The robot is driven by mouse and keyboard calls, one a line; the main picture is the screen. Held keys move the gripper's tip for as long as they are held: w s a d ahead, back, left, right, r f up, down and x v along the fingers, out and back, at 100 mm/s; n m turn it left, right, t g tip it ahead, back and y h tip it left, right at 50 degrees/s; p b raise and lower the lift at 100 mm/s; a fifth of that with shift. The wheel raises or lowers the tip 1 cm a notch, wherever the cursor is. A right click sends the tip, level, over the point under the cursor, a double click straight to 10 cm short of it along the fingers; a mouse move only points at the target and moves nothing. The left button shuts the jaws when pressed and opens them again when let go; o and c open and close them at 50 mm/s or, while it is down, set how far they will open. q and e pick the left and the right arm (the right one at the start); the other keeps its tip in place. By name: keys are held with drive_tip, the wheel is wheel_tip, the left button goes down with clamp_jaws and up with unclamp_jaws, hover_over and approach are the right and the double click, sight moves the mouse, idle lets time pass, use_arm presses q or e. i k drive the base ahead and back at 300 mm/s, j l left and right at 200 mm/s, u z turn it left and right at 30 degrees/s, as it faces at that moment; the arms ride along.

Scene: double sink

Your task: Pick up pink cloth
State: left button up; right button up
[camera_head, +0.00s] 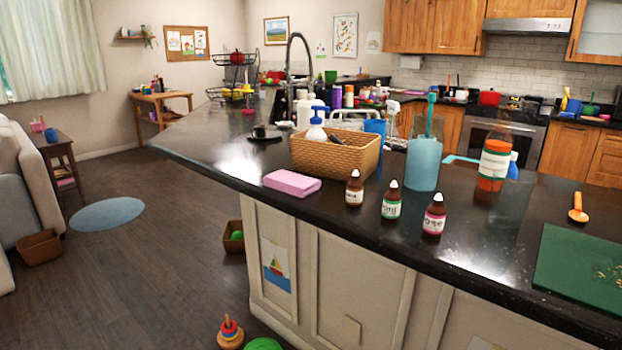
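A folded pink cloth (292,183) lies flat on the dark countertop (230,140), close to its front edge. It sits just in front of a wicker basket (335,158) and appears to be apart from the small bottles on its right. No part of the cloth is covered. Neither of my grippers shows in the head view.
A green cutting board (580,270) lies far right. The counter left of the cloth is clear. A stacking toy (230,333) is on the floor.

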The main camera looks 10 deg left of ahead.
sight(301, 185)
drive_tip(key=i+j+z, duration=0.15)
drive_tip(key=j+z, duration=0.25)
drive_tip(key=j, duration=0.3)
drive_tip(key=j+z, duration=0.4)
drive_tip(key=j, duration=0.35)
drive_tip(key=i, duration=0.05)
